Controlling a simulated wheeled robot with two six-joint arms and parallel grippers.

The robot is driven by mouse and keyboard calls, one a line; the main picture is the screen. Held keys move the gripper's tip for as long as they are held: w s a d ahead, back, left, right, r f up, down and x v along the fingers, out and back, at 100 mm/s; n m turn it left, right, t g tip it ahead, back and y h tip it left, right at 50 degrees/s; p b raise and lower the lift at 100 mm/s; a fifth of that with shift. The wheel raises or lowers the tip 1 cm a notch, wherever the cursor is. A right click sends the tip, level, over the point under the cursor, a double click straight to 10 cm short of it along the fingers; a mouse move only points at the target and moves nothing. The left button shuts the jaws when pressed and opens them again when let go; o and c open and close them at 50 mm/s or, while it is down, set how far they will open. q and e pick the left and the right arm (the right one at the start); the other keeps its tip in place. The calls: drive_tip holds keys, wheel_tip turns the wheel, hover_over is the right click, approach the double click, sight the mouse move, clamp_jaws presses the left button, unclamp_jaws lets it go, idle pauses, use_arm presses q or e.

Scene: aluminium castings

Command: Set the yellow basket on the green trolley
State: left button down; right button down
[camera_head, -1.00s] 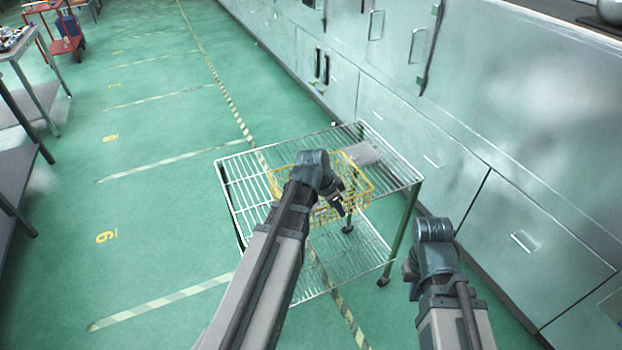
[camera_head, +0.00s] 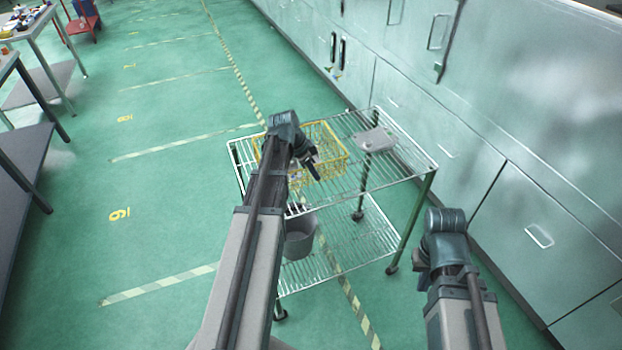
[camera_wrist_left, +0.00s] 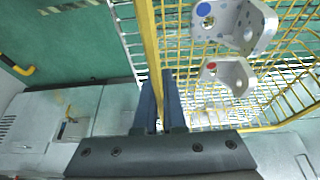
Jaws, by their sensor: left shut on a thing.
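The yellow wire basket (camera_head: 328,140) is over the left part of the top shelf of the wire trolley (camera_head: 395,182); I cannot tell whether it rests on the shelf or hangs just above. In the left wrist view its yellow rim (camera_wrist_left: 149,45) runs between the fingers of my left gripper (camera_wrist_left: 163,95). My left gripper (camera_head: 312,167) is shut on that near rim, and my arm hides the basket's left part. Metal brackets with a blue and a red dot (camera_wrist_left: 232,74) lie in the basket. My right gripper (camera_head: 424,281) is right of the trolley, its fingers mostly hidden.
A flat grey object (camera_head: 376,140) lies on the top shelf right of the basket. A grey bucket (camera_head: 300,240) stands on the lower shelf. Pale cabinets (camera_head: 500,140) line the right side close to the trolley. Green floor (camera_head: 175,225) is open on the left, with benches beyond.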

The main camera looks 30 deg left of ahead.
sight(311, 178)
use_arm(q)
drive_tip(key=shift+w+a, duration=0.1)
drive_tip(key=shift+a, duration=0.2)
drive_tip(key=f+b, duration=0.1)
drive_tip(key=b, duration=0.1)
drive_tip(key=f+b, duration=0.1)
drive_tip(key=f, duration=0.1)
drive_tip(key=shift+a+f+b, duration=0.3)
drive_tip(key=shift+a+b, duration=0.05)
drive_tip(key=shift+f, duration=0.2)
drive_tip(key=c, duration=1)
unclamp_jaws()
drive_tip(key=shift+r, duration=0.2)
drive_tip(key=shift+r+p, duration=0.5)
drive_tip(key=p+v, duration=1)
drive_tip(key=v, duration=0.1)
